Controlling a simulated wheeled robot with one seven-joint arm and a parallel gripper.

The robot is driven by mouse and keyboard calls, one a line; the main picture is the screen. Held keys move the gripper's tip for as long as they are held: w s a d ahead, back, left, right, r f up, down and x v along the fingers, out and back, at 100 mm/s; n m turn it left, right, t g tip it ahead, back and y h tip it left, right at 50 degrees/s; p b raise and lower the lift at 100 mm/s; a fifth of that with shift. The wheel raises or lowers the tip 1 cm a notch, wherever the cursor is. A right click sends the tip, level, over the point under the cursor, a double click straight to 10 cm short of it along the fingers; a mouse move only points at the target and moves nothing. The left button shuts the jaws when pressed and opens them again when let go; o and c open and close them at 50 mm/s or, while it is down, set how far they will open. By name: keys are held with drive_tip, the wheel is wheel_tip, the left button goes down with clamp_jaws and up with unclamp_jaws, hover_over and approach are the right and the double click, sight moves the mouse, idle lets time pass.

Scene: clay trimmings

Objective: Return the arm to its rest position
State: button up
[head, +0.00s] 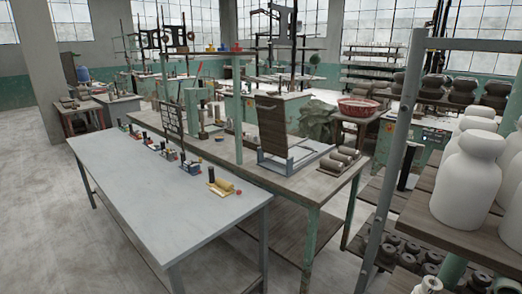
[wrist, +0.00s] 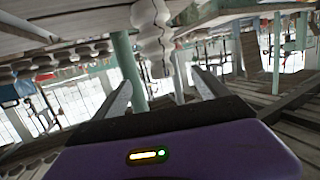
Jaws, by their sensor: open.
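My gripper (wrist: 162,85) shows in the wrist view, its two grey fingers spread apart with nothing between them. The purple wrist housing with a small lit indicator fills the bottom of that view. The wrist view is strongly tilted and shows shelving and pale pottery beyond the fingers. My arm and gripper do not show in the head view.
A long grey table (head: 150,190) with small items along its far edge stands at the left. A wooden workbench (head: 300,190) is behind it. A shelf rack with white vases (head: 468,180) stands close on the right. Bare floor (head: 60,240) lies at the left.

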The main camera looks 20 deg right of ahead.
drive_tip(key=s+a+r+n+t+y, duration=0.15)
drive_tip(key=s+a, duration=0.35)
drive_tip(key=a, duration=0.5)
drive_tip(key=s+a+r+n+t+y, duration=0.1)
drive_tip(key=s+a+n+t+y, duration=0.3)
drive_tip(key=a, duration=0.6)
drive_tip(key=s+a+f+n+g+y+b, duration=0.1)
drive_tip(key=s+a+n+g+y, duration=0.1)
drive_tip(key=s+a, duration=0.8)
drive_tip(key=s+g+y, duration=0.1)
drive_tip(key=s+y, duration=0.1)
drive_tip(key=shift+s+a, duration=0.15)
drive_tip(key=shift+s, duration=0.2)
